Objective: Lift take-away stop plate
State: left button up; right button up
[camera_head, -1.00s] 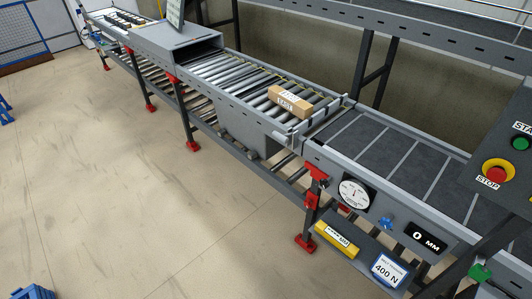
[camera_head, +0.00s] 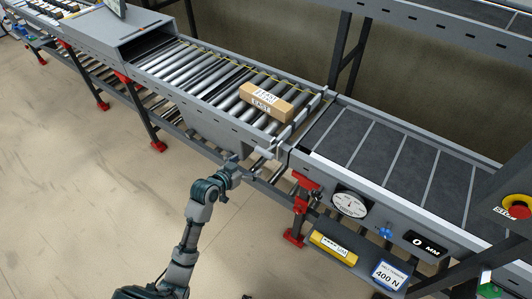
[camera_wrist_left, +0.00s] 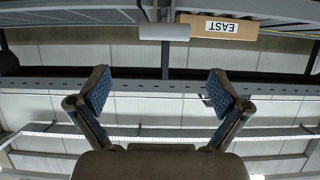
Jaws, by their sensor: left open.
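The stop plate (camera_head: 296,122) is a thin grey upright plate across the end of the roller section, just before the dark belt. A cardboard box (camera_head: 267,101) labelled EAST lies on the rollers behind it. My left gripper (camera_head: 246,172) is beside the conveyor's near side, below and left of the plate's near end, apart from it. In the left wrist view the gripper (camera_wrist_left: 160,92) is open and empty, its blue pads wide apart. That view shows the box (camera_wrist_left: 218,27) upside down, beside a light grey bar (camera_wrist_left: 164,32). My right gripper is not in view.
The dark belt (camera_head: 365,145) continues right of the plate. Below it are a dial (camera_head: 349,203), a yellow block (camera_head: 333,248) and a 400 N sign (camera_head: 389,275). A red-footed leg (camera_head: 298,205) stands near my gripper. The floor at left is clear.

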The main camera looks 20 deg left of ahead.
aim_at(262, 154)
pick_arm(q)
jog(key=x, duration=0.8)
jog(key=a+x, duration=0.1)
jog(key=x, duration=0.3)
jog(key=shift+f, duration=0.2)
jog(key=shift+w+d+f, duration=0.1)
jog(key=shift+w+d, duration=0.2)
jog(key=shift+d, duration=0.15)
jog(key=shift+a, duration=0.4)
jog(key=c, duration=1.5)
jog(key=shift+d+f+b, duration=0.15)
jog(key=shift+f+b, duration=0.05)
jog(key=shift+b, duration=0.35)
jog(key=shift+c, duration=0.2)
jog(key=shift+s, duration=0.1)
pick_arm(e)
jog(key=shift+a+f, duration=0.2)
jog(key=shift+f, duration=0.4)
pick_arm(q)
jog(key=shift+f, duration=0.1)
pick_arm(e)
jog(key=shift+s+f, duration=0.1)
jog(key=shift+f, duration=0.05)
